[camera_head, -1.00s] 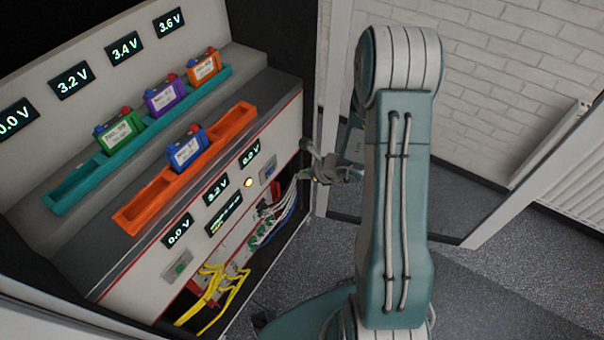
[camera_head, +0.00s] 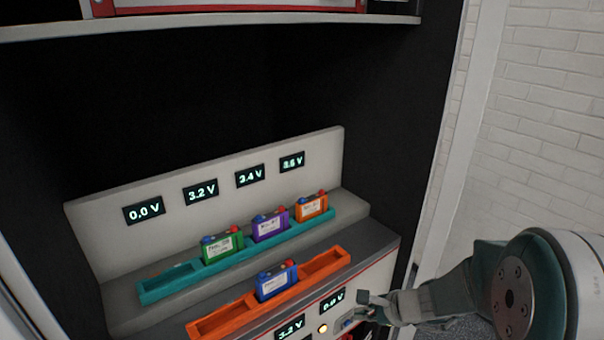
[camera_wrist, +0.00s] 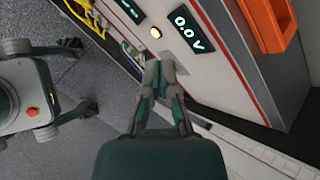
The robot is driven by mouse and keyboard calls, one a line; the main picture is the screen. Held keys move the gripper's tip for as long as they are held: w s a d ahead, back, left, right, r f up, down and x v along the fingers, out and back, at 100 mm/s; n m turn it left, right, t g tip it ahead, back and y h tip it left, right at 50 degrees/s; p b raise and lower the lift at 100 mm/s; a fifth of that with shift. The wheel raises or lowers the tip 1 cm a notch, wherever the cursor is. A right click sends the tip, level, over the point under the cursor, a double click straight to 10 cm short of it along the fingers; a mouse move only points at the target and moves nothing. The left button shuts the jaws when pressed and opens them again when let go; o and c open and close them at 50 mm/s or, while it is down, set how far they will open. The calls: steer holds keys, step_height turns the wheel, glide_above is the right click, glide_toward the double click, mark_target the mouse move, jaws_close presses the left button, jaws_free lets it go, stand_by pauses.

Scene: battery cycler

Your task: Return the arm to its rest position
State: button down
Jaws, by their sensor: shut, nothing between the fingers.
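My gripper (camera_head: 366,302) shows at the lower right of the head view, in front of the right end of the battery cycler's front panel (camera_head: 375,283). Its fingers also show in the wrist view (camera_wrist: 160,68), brought together with nothing between them. In the wrist view they point towards the panel, beside a lit button (camera_wrist: 156,32) and a 0.0 V display (camera_wrist: 187,27). I cannot tell the exact gap to the panel. My arm reaches in from the right edge of the head view.
A teal rack (camera_head: 170,288) holds green (camera_head: 222,246), purple (camera_head: 270,224) and orange (camera_head: 312,206) batteries; its left slot is empty. An orange rack (camera_head: 220,321) holds a blue battery (camera_head: 277,281). A shelf (camera_head: 250,21) hangs above. A brick wall (camera_head: 550,75) stands right.

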steer(key=s+d+r+n+h, duration=0.1)
steer(key=s+r+n+h, duration=0.6)
steer(key=s+r+n, duration=0.9)
steer(key=s+n, duration=0.1)
steer(key=s, duration=0.2)
steer(key=shift+s+d+r+n, duration=0.2)
steer(key=shift+d+r+n, duration=0.05)
steer(key=shift+d+n, duration=0.15)
